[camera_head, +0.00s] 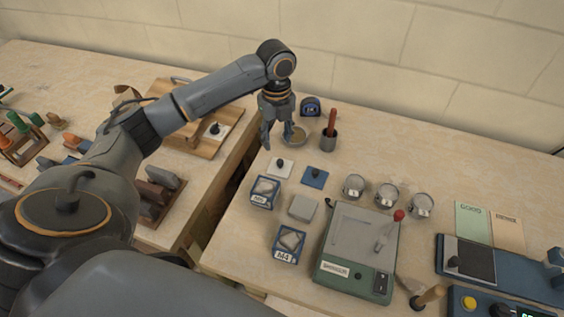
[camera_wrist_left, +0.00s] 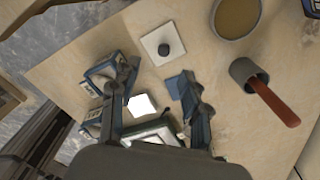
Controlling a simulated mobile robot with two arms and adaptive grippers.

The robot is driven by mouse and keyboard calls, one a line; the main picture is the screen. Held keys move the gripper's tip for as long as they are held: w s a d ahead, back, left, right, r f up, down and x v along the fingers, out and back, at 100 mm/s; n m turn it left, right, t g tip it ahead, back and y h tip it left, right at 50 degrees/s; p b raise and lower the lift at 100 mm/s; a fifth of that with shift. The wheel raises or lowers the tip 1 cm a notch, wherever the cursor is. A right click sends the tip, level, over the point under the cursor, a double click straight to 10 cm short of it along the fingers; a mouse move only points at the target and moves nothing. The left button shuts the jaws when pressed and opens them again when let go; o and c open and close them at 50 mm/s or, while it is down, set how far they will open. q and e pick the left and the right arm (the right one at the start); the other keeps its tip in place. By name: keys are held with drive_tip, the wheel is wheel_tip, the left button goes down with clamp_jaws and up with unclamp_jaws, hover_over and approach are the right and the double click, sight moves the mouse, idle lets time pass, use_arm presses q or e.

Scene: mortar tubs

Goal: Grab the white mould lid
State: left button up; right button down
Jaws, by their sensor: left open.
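The white mould lid (camera_head: 281,167) is a flat white square with a dark knob, lying on the right-hand table. It also shows in the left wrist view (camera_wrist_left: 152,44), beyond the fingertips, its knob uncovered. My left gripper (camera_head: 277,134) is open and empty, above the table and behind the lid in the head view. Its two fingers show apart in the left wrist view (camera_wrist_left: 160,80). A blue lid (camera_head: 314,178) with a dark knob lies to the right of the white one. My right gripper is not in view.
A bowl (camera_head: 296,135) and a grey cup (camera_head: 329,139) with a red-handled tool stand close to the left gripper. Blue moulds (camera_head: 264,193) and a green-grey machine (camera_head: 357,243) stand in front.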

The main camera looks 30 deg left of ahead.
sight(280, 161)
use_arm(q)
wheel_tip(280, 161, down, 3)
drive_tip(key=shift+f, duration=0.15)
drive_tip(key=f, duration=0.1)
drive_tip(key=f+p, duration=0.1)
drive_tip(key=f, duration=0.1)
drive_tip(key=f+p, duration=0.1)
drive_tip(key=shift+w+d+f, duration=0.25)
drive_tip(key=shift+f, duration=0.5)
clamp_jaws()
